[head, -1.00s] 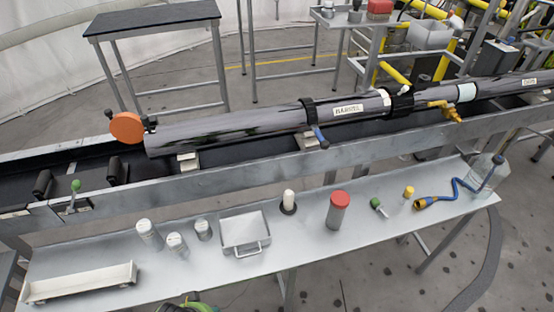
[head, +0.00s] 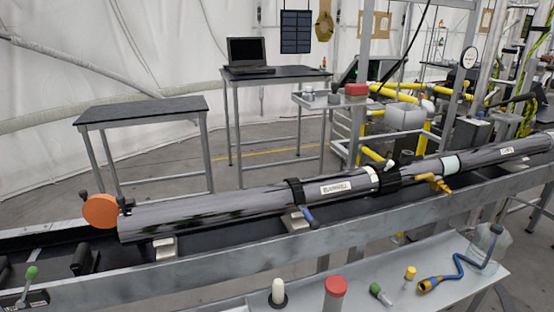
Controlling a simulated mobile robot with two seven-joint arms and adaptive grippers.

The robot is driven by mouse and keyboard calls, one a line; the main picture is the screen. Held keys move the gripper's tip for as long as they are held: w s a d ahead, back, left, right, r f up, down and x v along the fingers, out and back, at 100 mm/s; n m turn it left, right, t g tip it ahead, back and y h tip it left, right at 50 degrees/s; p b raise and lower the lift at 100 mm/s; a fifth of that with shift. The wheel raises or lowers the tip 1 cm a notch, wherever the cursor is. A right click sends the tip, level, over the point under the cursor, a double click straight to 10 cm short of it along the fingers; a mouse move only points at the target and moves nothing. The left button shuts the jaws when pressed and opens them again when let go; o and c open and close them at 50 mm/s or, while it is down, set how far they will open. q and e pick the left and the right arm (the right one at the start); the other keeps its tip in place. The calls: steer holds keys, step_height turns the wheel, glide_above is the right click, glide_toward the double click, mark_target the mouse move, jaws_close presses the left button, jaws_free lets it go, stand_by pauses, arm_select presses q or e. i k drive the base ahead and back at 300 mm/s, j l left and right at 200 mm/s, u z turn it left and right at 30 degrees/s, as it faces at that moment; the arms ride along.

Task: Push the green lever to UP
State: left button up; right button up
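The green lever (head: 30,274) is at the lower left of the head view, on the front rail of the long metal trough. The stem rises from a dark plate (head: 38,298) with small light marks, too small to read. I cannot tell from this view which marked position the lever is in. Neither of my grippers is in view, and nothing is touching the lever.
A long grey tube (head: 240,207) with an orange disc (head: 101,211) lies along the trough (head: 200,270). A lower shelf (head: 450,290) in front holds a red-capped canister (head: 335,295), a white-topped piece (head: 279,292) and a blue hose (head: 460,268). Space above the lever looks clear.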

mark_target(32, 271)
steer(key=u, duration=1.7)
